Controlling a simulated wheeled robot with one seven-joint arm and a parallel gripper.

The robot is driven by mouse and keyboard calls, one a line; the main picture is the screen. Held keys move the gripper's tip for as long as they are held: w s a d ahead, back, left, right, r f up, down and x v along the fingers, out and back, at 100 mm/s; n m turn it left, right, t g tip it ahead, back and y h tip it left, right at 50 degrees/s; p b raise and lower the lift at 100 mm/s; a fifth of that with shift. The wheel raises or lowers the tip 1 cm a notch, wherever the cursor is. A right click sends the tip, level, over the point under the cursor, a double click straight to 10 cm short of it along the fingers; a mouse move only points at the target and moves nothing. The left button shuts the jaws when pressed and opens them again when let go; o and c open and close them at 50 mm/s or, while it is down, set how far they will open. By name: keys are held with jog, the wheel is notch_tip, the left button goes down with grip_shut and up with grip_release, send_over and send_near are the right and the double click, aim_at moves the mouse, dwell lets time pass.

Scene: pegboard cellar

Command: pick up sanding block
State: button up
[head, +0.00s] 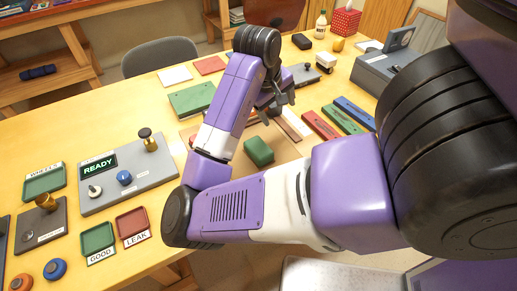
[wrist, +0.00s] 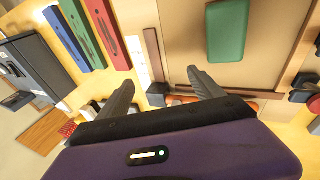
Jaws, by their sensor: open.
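A green block with rounded corners (head: 258,150), which looks like the sanding block, lies on a tan board on the table. It also shows at the top of the wrist view (wrist: 227,30). My gripper (head: 279,104) is above the table, beyond the green block in the head view. In the wrist view my gripper (wrist: 160,86) has its two fingers spread apart, with nothing held between them. The green block lies ahead of the fingertips and to the right, clear of them. Small dark and orange items partly hide behind the gripper body.
Red, green and blue long cases (head: 338,118) lie to the right of the board. A green book-like slab (head: 192,99) lies to the left. A grey READY panel (head: 128,178) with knobs stands at the left. A grey machine (head: 385,70) stands at the back right.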

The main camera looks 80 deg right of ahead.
aim_at(258, 146)
jog(key=w+a+y, duration=0.1)
jog(key=a, duration=0.1)
jog(key=w+a+f+t+y, duration=0.1)
jog(key=a, duration=0.1)
jog(key=w+a+t+y, duration=0.1)
jog(key=w+a+y, duration=0.1)
jog(key=a, duration=0.1)
jog(key=shift+a+f, duration=0.1)
jog(key=shift+f, duration=0.05)
jog(key=shift+a+f, duration=0.15)
jog(key=shift+f, duration=0.15)
jog(key=shift+a+f, duration=0.1)
jog(key=shift+f, duration=3.4)
jog(key=c, duration=1.5)
jog(key=shift+c, duration=0.2)
jog(key=shift+r, duration=0.1)
notch_tip(258, 146, up, 20)
jog(key=p, duration=0.2)
jog(key=shift+p, duration=0.3)
